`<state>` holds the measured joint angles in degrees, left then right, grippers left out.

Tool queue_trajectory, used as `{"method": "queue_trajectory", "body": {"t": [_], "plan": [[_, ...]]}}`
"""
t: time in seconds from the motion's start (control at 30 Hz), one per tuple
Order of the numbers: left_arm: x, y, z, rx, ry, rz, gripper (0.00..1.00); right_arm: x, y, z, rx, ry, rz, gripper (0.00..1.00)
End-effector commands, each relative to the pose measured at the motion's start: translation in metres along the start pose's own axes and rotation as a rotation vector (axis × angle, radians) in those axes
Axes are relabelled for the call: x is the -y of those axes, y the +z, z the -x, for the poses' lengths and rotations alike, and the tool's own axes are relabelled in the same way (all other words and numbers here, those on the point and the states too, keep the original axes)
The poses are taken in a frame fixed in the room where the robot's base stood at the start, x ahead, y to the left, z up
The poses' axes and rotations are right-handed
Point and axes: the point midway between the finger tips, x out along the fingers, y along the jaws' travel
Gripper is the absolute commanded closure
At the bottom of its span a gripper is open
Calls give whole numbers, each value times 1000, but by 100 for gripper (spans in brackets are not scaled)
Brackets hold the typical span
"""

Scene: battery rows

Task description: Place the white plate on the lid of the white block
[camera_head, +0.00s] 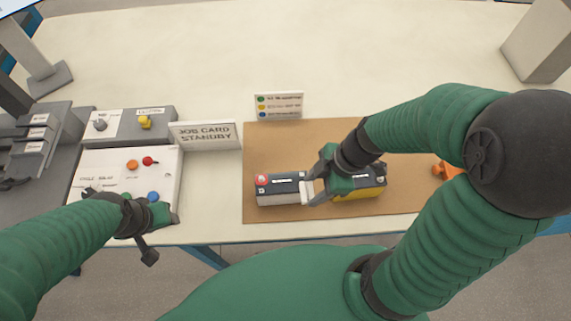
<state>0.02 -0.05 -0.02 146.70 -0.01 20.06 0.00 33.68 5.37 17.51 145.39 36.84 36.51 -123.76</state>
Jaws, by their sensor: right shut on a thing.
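A white block (280,199) with a dark lid (285,186) and a red mark at its left end lies on the brown mat. A small white plate (306,190) stands at the block's right end, between the fingers of my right gripper (313,188). That gripper is shut on the plate; I cannot tell whether the plate touches the lid. My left gripper (160,220) is low over the front edge of the white control panel, away from the block. Its finger opening is not clear.
A yellow block (358,194) with a dark top lies right of the white block, partly behind my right gripper. An orange thing (445,170) lies at the mat's right side. A job card sign (206,135) and a small colour-dot sign (279,106) stand behind. The table's back is clear.

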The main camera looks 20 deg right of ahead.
Motion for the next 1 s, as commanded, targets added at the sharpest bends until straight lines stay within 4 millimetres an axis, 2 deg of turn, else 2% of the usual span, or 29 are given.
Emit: {"method": "queue_trajectory", "body": {"t": [0.03, 0.07, 0.2, 0.4, 0.5, 0.57, 0.77, 0.8, 0.97, 1.0], "plan": [[0, -6, 22, -1, 0, 0, 51, -3, -12, 5, -2, -11, 1, 88], [0, -4, 15, -2, 0, 0, 51, -12, -16, -5, -2, -8, 7, 88], [0, -5, 20, 1, 0, -1, 51, -37, -41, -21, -1, -4, 5, 88], [0, -6, 26, 0, 0, -1, 51, -54, -57, -34, 0, -3, 1, 88], [0, -6, 24, 0, 0, -1, 51, -52, -47, -55, 1, -6, -4, 88], [0, -6, 24, 0, 0, -1, 51, -53, -44, -62, 1, -4, -4, 88], [0, -6, 24, 0, 0, -1, 51, -54, -41, -65, 2, 1, 0, 88], [0, -6, 24, 0, 0, -1, 51, -54, -41, -65, 2, 1, 0, 49], [0, -6, 24, 0, 0, -1, 51, -54, -41, -64, 1, 1, 0, 28], [0, -6, 24, 0, 0, -1, 51, -54, -41, -64, 1, 1, 0, 28]]}}
